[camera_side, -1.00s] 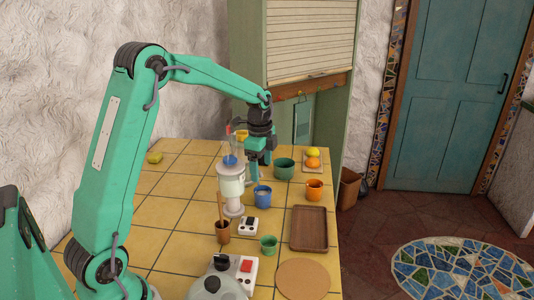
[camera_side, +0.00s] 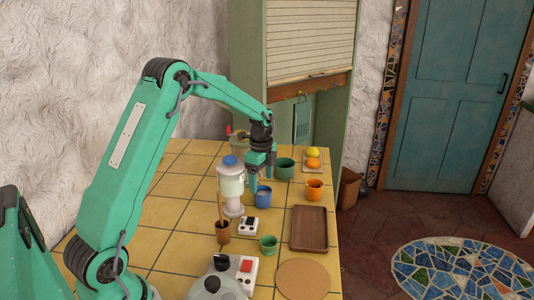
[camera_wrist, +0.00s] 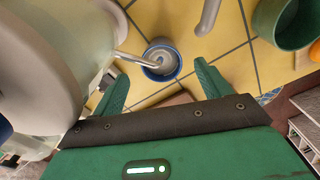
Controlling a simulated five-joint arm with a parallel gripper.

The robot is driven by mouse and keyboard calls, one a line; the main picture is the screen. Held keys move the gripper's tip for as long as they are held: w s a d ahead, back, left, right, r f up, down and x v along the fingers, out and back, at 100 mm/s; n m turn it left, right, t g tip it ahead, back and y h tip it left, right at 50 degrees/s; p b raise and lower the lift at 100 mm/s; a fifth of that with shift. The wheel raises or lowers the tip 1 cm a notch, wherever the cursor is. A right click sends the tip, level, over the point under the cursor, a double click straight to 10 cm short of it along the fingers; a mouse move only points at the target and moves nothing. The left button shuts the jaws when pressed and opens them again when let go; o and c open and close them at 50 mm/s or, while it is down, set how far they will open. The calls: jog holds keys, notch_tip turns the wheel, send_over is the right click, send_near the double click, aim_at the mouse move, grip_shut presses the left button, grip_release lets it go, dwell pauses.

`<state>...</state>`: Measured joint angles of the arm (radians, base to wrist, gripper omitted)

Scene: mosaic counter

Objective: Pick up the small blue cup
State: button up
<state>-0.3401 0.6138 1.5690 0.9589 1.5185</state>
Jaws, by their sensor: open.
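The small blue cup (camera_side: 263,198) stands upright on the yellow tiled counter, just right of a white dispenser with a blue cap (camera_side: 231,185). In the wrist view the cup (camera_wrist: 173,73) shows from above, with a pale inside. A thin metal rod (camera_wrist: 137,60) reaches from the left over its opening; I cannot tell whether it touches the cup. My gripper (camera_side: 262,177) is open and points down above the cup. In the wrist view its fingers (camera_wrist: 160,76) are spread to the left and right of the cup, with nothing between them gripped.
A green bowl (camera_side: 284,170) stands behind and right of the cup, an orange cup (camera_side: 314,190) to the right. A small white box (camera_side: 248,225) and a brown tray (camera_side: 309,228) are in front. The dispenser crowds the left side. A small green cup (camera_side: 268,246) stands nearer.

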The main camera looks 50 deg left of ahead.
aim_at(263, 191)
jog(key=shift+f, duration=0.15)
jog(key=shift+w+d+f, duration=0.1)
jog(key=shift+d+f, duration=0.05)
jog(key=shift+f, duration=2.35)
jog(key=shift+c, duration=0.5)
jog(key=c, duration=1.1)
jog(key=shift+r, duration=0.15)
jog(key=shift+c, duration=0.2)
